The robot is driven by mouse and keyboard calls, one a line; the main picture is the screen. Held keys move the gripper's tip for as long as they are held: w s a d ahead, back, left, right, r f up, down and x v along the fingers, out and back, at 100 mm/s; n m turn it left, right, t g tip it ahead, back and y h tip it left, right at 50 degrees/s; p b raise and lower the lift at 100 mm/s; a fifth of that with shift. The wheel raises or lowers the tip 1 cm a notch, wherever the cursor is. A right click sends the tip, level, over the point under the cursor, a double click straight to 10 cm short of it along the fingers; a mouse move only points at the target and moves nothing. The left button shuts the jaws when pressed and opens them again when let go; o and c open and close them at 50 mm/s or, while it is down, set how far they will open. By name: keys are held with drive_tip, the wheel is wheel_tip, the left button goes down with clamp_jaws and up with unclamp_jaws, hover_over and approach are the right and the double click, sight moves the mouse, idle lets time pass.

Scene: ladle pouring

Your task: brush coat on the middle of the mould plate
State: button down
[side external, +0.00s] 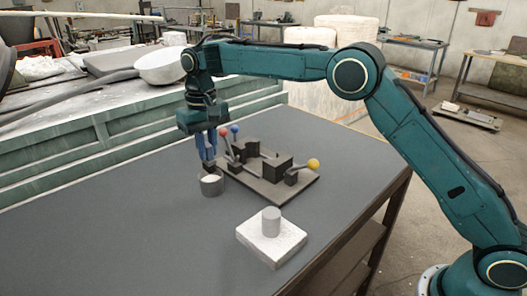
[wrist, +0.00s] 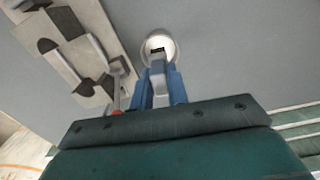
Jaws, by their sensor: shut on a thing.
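My gripper (side external: 208,158) points down, its blue fingers shut on a grey handle (wrist: 157,72), which I take to be the brush. It also shows in the wrist view (wrist: 158,84). The handle's lower end, with a dark tip, is at the mouth of a small grey pot (side external: 211,189) with pale contents. The pot also shows in the wrist view (wrist: 171,41). I cannot tell how deep the tip sits. A flat plate (side external: 262,194) with dark blocks and ball-ended levers, apparently the mould plate, lies right of the pot; it is at upper left in the wrist view (wrist: 97,18).
A yellow-ball lever (side external: 313,163) is at the plate's right. A white slab (side external: 262,250) with a grey cylinder (side external: 271,221) lies in front. The table's left is clear.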

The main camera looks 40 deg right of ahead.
sight(209, 159)
drive_tip(key=shift+f, duration=0.2)
idle(0.5)
drive_tip(key=shift+f, duration=0.7)
drive_tip(key=shift+f, duration=0.95)
idle(1.7)
drive_tip(key=shift+r, duration=3.8)
drive_tip(key=shift+d+r+m, duration=0.1)
drive_tip(key=shift+d+m, duration=0.3)
drive_tip(key=shift+d, duration=0.05)
drive_tip(key=s+d+r+m, duration=0.1)
drive_tip(key=s+d+m, duration=0.1)
drive_tip(key=d+m, duration=1.2)
drive_tip(key=shift+s+d+r+m, duration=0.25)
drive_tip(key=shift+r+m, duration=0.15)
drive_tip(key=shift+m, duration=0.7)
